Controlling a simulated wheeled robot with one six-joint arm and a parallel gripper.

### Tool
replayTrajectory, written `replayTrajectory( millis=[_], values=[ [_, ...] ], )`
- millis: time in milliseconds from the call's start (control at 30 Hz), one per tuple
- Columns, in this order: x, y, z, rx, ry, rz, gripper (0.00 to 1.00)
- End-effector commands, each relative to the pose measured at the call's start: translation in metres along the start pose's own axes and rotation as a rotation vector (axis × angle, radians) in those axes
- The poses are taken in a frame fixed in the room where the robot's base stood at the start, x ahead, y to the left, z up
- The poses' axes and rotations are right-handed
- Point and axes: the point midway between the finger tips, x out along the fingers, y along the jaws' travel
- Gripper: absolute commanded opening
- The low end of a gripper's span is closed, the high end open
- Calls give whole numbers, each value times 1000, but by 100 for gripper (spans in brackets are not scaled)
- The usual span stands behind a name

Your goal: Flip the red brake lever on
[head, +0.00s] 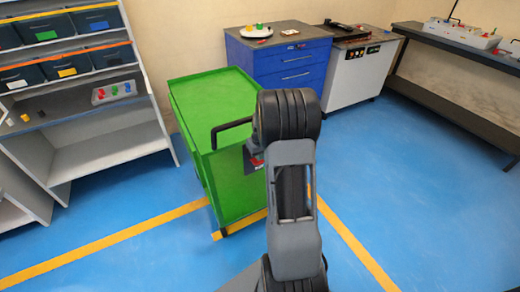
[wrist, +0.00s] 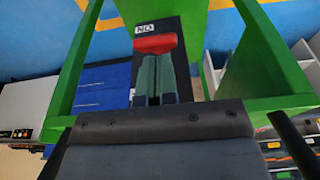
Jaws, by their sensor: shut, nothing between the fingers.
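The red brake lever (wrist: 155,43) is in the wrist view, on a dark plate on the green cart (wrist: 277,55). A white label (wrist: 145,28) lies just beyond the lever; its letters look like "NO" in this view. My gripper (wrist: 155,59) is shut and empty, its two grey-green fingers side by side. Their tips overlap the lever's near edge in the picture; I cannot tell whether they touch it. In the head view the green cart (head: 205,105) stands mid-picture. A small red part shows there beside my arm, which hides most of the lever area and my gripper.
A black handle (head: 230,127) juts from the cart. A grey shelf with bins (head: 90,120) stands left. A blue drawer cabinet (head: 295,68), a white-fronted machine (head: 355,75) and a dark bench (head: 450,42) stand behind. The blue floor right of the cart is clear.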

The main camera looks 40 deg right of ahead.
Motion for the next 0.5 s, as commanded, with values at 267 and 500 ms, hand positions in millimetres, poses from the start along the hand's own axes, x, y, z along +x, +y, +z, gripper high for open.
replayTrajectory(
  millis=[267,500],
  values=[
    [14,0,0,0,1,0,0],
    [14,0,0,0,1,1,0]
  ],
)
